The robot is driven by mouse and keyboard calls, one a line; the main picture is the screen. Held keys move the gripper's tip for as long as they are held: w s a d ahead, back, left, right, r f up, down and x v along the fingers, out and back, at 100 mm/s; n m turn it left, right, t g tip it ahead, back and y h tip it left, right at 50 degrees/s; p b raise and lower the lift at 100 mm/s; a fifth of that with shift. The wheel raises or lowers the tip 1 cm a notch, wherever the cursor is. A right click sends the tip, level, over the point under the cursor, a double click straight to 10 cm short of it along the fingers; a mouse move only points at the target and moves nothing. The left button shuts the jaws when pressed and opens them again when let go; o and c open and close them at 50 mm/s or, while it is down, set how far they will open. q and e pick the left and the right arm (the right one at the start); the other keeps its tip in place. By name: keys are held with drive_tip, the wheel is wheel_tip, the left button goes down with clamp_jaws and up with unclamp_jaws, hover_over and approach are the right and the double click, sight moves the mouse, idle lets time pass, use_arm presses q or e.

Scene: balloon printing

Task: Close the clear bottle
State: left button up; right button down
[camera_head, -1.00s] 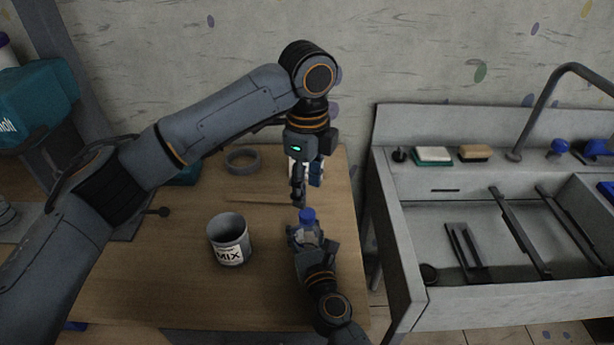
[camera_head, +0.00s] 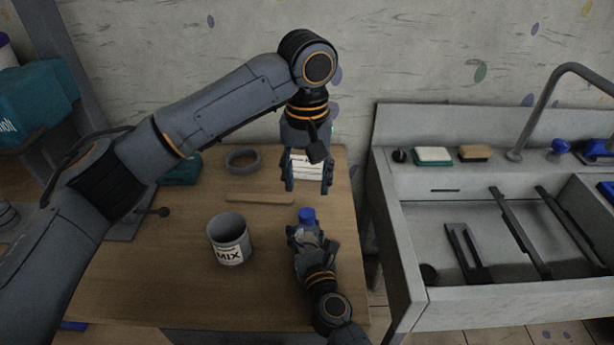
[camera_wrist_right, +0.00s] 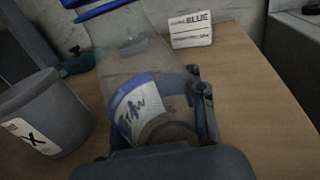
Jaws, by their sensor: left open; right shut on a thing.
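The clear bottle (camera_head: 308,232) stands near the table's right edge with a blue cap (camera_head: 307,215) at its top. In the right wrist view the see-through bottle (camera_wrist_right: 125,65) has a blue and white label and fills the middle. My right gripper (camera_head: 306,236) is shut on the bottle's body; one finger shows on the bottle's right side in the wrist view (camera_wrist_right: 200,100). My left gripper (camera_head: 307,188) is open and empty, pointing down behind and above the cap, apart from it. Whether the cap sits fully on the bottle I cannot tell.
A grey MIX can (camera_head: 229,240) stands left of the bottle. A wooden stick (camera_head: 259,198) and a dark ring (camera_head: 242,161) lie behind it. A white card reading BLUE (camera_wrist_right: 191,29) stands at the back. The sink (camera_head: 500,225) is to the right.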

sight(307, 213)
use_arm(q)
drive_tip(key=shift+r+n, duration=0.1)
drive_tip(key=shift+n, duration=0.8)
drive_tip(key=shift+f, duration=4.05)
clamp_jaws()
